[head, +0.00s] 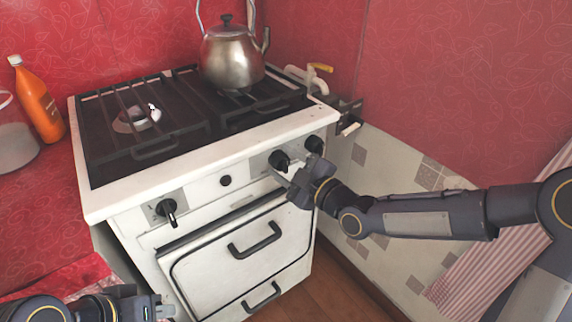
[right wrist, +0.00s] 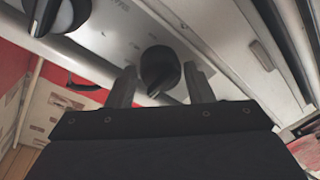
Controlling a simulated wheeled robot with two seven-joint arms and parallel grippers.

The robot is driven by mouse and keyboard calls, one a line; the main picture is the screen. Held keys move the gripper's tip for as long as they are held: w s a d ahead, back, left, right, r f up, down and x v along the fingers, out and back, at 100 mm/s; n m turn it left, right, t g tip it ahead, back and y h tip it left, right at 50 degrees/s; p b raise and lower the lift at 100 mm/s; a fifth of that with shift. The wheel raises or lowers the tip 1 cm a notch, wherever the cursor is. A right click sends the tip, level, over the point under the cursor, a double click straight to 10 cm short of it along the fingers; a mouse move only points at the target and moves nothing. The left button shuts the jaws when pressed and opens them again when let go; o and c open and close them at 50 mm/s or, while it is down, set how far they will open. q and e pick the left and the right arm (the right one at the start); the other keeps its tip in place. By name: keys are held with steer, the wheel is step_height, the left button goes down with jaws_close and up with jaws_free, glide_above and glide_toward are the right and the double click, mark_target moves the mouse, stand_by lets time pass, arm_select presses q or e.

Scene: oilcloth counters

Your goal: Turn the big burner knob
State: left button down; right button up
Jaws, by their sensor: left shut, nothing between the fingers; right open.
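The white stove's front panel (head: 205,192) carries several black knobs. One knob (head: 279,159) is at the right of the panel, with another knob (head: 315,144) to its right and a third knob (head: 166,211) at the left end. I cannot tell from labels which one is the big burner's. My right gripper (head: 284,174) is open, just in front of the second knob from the right. In the right wrist view that knob (right wrist: 160,70) shows between the two fingers, with no clear contact. My left gripper (head: 161,308) is shut and empty, low at the left.
A metal kettle (head: 232,60) stands on the back right of the black cooktop grates. An orange bottle (head: 38,100) stands on the red counter to the left. The oven door handle (head: 255,240) sticks out below the panel. A tiled wall (head: 372,175) stands at the right.

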steer(key=c, duration=0.7)
